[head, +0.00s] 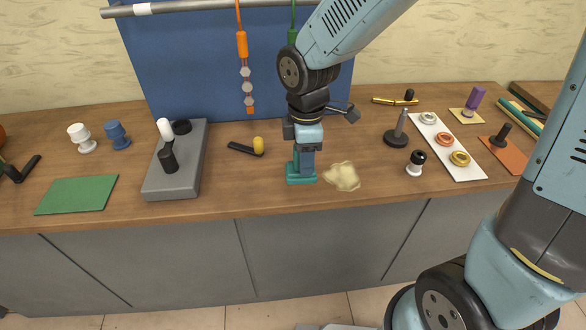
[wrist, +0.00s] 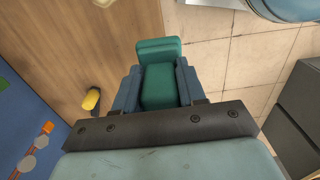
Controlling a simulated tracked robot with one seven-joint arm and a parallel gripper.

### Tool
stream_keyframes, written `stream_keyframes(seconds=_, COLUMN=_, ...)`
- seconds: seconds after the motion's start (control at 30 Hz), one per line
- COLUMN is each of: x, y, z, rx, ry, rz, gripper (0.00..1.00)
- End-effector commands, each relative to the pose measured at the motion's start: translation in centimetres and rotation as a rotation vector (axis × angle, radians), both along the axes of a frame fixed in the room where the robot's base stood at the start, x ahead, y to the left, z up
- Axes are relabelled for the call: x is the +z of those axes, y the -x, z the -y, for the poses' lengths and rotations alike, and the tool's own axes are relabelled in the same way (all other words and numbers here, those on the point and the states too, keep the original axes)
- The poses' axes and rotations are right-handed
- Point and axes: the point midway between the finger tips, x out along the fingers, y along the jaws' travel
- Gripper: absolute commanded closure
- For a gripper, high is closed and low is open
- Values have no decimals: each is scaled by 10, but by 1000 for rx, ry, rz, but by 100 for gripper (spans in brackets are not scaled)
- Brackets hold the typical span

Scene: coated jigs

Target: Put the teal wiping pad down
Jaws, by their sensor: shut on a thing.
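The teal wiping pad (head: 300,178) is in my gripper (head: 305,160), near the middle of the wooden table. My gripper points down and is shut on the pad's upper part. In the wrist view the pad (wrist: 158,50) shows between the two fingers, with its wider base beyond them. The base is at or just above the table top; I cannot tell whether it touches. A pale yellowish smear (head: 343,177) lies on the table just right of the pad.
A grey block (head: 190,165) with black and white parts and a yellow-tipped black tool (head: 257,147) are to the left. A green mat (head: 77,195) lies far left. A black-and-white knob (head: 416,163), a dark-based stand (head: 396,138) and a white ring tray (head: 466,173) are right.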

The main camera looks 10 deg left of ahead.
Motion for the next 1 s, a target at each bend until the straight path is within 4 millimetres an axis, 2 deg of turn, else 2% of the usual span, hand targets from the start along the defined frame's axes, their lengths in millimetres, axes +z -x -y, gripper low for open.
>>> stream_keyframes(seconds=0.07, x=-7, y=-11, z=-7, rx=-1, ry=-1, rz=-2, gripper=100)
stream_keyframes(seconds=0.3, x=-37, y=-31, z=-19, rx=1, ry=1, rz=-3, gripper=100)
stream_keyframes(seconds=0.5, x=-54, y=-44, z=-26, rx=0, ry=0, rz=-1, gripper=100)
stream_keyframes(seconds=0.77, x=-63, y=-51, z=-30, rx=0, ry=0, rz=-1, gripper=100)
stream_keyframes(seconds=1.0, x=-92, y=-51, z=-30, rx=1, ry=1, rz=-1, gripper=100)
